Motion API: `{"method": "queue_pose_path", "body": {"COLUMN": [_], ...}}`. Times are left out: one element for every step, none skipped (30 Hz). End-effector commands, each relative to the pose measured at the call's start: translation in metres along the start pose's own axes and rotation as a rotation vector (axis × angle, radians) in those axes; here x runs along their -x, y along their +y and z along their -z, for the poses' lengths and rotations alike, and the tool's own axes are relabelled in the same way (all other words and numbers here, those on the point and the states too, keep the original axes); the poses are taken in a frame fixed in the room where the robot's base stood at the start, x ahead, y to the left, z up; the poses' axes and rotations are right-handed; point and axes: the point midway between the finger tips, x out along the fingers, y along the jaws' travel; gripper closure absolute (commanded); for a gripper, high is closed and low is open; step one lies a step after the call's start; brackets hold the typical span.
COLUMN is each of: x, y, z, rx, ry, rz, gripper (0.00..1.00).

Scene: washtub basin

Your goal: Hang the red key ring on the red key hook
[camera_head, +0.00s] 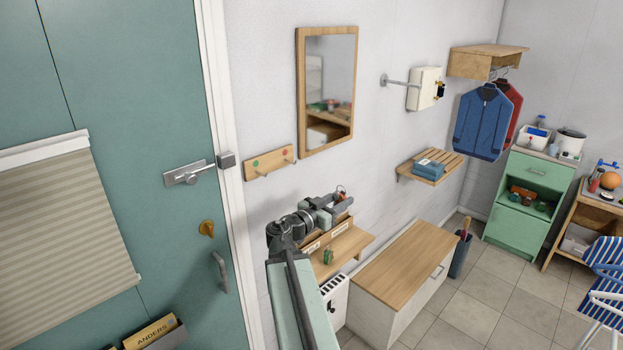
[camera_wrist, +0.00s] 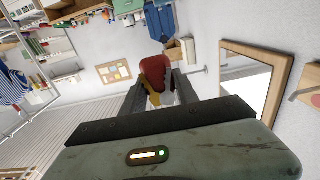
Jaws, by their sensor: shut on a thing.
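My gripper (camera_head: 337,197) is raised above a small wooden wall shelf, right of the door. It is shut on the red key ring (camera_wrist: 155,70), which shows a broad red fob and a yellowish part between the fingers in the wrist view. In the head view the ring is only a small reddish bit at the fingertips. The wooden key hook board (camera_head: 270,162) is on the wall up and left of my gripper, with two pegs and coloured dots. The wrist view shows a red dot (camera_wrist: 316,97) at the board's mirror-side end. The held ring is apart from the board.
A framed mirror (camera_head: 328,90) hangs just right of the hook board. The wooden wall shelf (camera_head: 345,245) below my gripper holds a small green item (camera_head: 328,257). The green door (camera_head: 130,100) with its handle is at left. A wooden-topped bench (camera_head: 405,265) stands at right.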

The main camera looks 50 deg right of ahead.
Motion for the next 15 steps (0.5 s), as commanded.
{"method": "queue_pose_path", "body": {"x": [-0.011,-0.018,-0.028,-0.035,-0.042,-0.051,-0.056,-0.059,-0.063,-0.064,-0.064,-0.062,-0.059,-0.056,-0.050], "y": [-0.008,-0.015,-0.026,-0.036,-0.047,-0.061,-0.071,-0.082,-0.094,-0.103,-0.110,-0.118,-0.123,-0.127,-0.129], "z": [0.003,0.004,0.006,0.008,0.010,0.012,0.014,0.015,0.018,0.019,0.021,0.023,0.025,0.027,0.029], "rx": [0.000,0.000,0.000,0.000,0.000,0.000,0.000,0.000,0.000,0.000,0.000,0.000,0.000,0.000,0.000], "ry": [0.000,0.000,0.000,0.000,0.000,0.000,0.000,0.000,0.000,0.000,0.000,0.000,0.000,0.000,0.000], "rz": [0.042,0.081,0.145,0.200,0.262,0.350,0.417,0.487,0.583,0.656,0.729,0.827,0.900,0.972,1.065], "gripper": [1.00,1.00,1.00,1.00,1.00,1.00,1.00,1.00,1.00,1.00,1.00,1.00,1.00,1.00,1.00]}}
